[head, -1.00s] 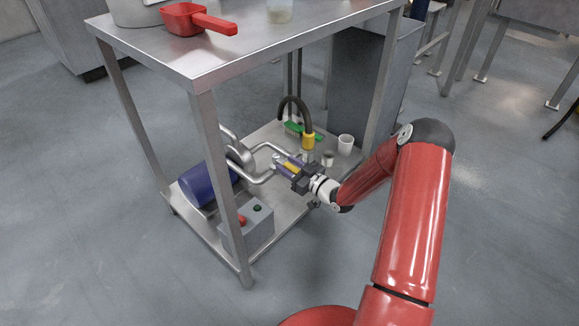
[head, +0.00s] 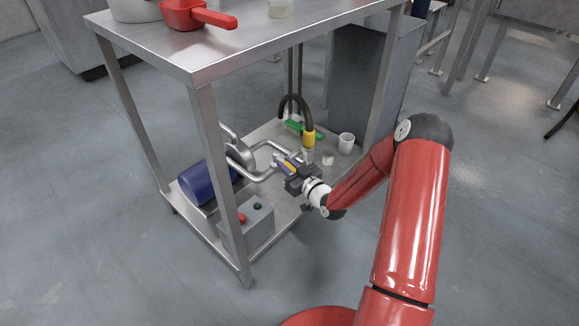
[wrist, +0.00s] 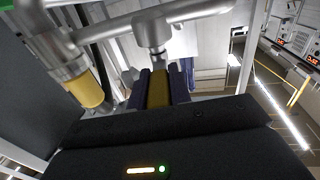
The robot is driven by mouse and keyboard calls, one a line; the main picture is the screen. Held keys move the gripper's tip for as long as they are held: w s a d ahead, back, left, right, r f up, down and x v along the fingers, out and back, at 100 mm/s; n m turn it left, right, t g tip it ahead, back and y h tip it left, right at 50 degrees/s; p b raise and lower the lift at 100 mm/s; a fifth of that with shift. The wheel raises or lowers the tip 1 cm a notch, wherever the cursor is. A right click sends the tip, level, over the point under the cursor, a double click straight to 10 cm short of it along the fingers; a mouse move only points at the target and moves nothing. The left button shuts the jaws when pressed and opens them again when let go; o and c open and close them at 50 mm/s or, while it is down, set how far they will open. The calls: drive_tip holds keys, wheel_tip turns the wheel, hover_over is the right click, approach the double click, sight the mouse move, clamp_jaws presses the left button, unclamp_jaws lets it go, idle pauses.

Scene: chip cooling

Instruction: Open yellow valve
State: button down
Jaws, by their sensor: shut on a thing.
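The yellow valve handle (wrist: 157,88) sits between the two fingers of my gripper (wrist: 160,87) in the wrist view, just below a metal pipe joint. My gripper is shut on it, one dark finger on each side. In the head view my gripper (head: 287,166) is at the pipes on the lower shelf, and a little of the yellow handle (head: 290,167) shows between the fingers. The fingers hide much of the handle in the head view.
A black hose with a yellow collar (head: 308,139) rises right behind my gripper. A blue motor (head: 200,183) and a grey button box (head: 252,224) lie left. A white cup (head: 346,143) stands right. The table's front leg (head: 222,190) and top edge (head: 290,47) are close obstacles.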

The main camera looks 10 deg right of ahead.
drive_tip(key=shift+s+a+m+t+h+b, duration=0.1)
drive_tip(key=shift+a+m+t+h+b, duration=0.3)
drive_tip(key=shift+m+h, duration=0.5)
drive_tip(key=shift+s+a+m+t+h+b, duration=0.1)
drive_tip(key=shift+a+m+t+h+b, duration=0.3)
drive_tip(key=shift+h, duration=0.8)
drive_tip(key=shift+d, duration=0.1)
drive_tip(key=c, duration=1.3)
unclamp_jaws()
drive_tip(key=v, duration=0.8)
